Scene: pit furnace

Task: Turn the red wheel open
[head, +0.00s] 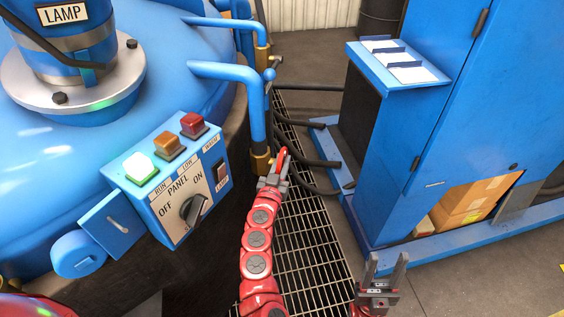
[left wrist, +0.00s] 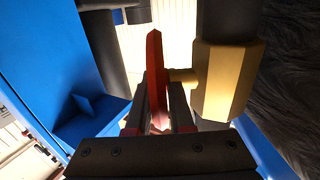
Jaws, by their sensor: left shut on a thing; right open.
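The red wheel (head: 281,160) shows in the head view as a small red piece beside the blue pipe and its brass fitting (head: 261,160). In the left wrist view the red wheel (left wrist: 156,75) is seen edge-on, upright, joined by a short brass stem to a brass valve body (left wrist: 228,80). My left gripper (head: 276,175) is shut on the red wheel, with one finger on each side of it in the left wrist view (left wrist: 157,115). My right gripper (head: 387,270) is open and empty at the lower right, apart from everything.
A control panel (head: 180,190) with a lit green button is on the blue furnace (head: 130,100) at left. A blue cabinet (head: 450,140) holding cardboard boxes (head: 470,203) stands at right. Black hoses (head: 310,160) cross the floor grating (head: 305,235) between them.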

